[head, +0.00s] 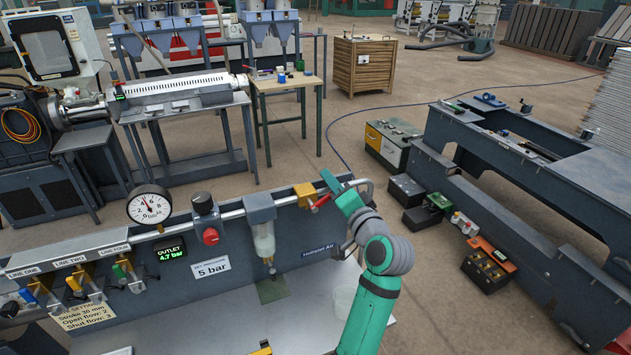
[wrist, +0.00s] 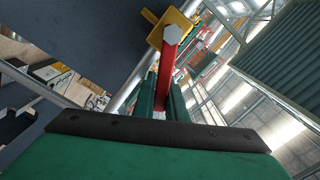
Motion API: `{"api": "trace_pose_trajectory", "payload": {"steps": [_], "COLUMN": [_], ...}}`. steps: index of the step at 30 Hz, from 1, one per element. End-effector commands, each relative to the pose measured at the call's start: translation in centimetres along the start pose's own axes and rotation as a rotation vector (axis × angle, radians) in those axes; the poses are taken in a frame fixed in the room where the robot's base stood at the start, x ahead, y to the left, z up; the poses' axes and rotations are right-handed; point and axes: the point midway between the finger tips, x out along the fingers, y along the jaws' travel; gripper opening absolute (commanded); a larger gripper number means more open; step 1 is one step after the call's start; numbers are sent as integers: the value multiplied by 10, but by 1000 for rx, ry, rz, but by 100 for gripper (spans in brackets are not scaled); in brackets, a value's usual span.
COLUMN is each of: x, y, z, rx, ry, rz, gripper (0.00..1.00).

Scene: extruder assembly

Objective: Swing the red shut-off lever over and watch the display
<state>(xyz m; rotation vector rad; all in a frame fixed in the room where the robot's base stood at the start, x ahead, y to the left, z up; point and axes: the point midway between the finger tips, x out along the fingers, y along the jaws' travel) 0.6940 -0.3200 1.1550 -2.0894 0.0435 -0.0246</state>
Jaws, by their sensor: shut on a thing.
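The red shut-off lever (head: 321,201) sits on a brass valve (head: 304,192) at the right end of the pipe on the grey panel. My gripper (head: 337,190) is at the lever, and the wrist view shows the red lever (wrist: 168,72) running from the yellow valve body (wrist: 172,30) down between my fingers (wrist: 166,100). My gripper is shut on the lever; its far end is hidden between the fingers. The outlet display (head: 171,252) reads 4.7 bar in green.
Line valves with blue, yellow and green handles (head: 118,271) stand at the far left.

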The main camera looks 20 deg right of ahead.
Motion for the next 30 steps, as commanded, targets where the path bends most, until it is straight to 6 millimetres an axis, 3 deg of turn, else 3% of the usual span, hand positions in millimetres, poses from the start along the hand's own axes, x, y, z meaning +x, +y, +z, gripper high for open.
{"api": "trace_pose_trajectory", "payload": {"steps": [13,14,15,16,30], "x": [-1,-1,-1,-1,-2], "y": [4,4,4,4,7], "z": [-2,-2,-2,-2,-2], "rx": [6,6,6,6,8], "ry": [2,2,3,3,2], "rz": [6,6,6,6,11], "gripper": [0,18,28,30,30]}}
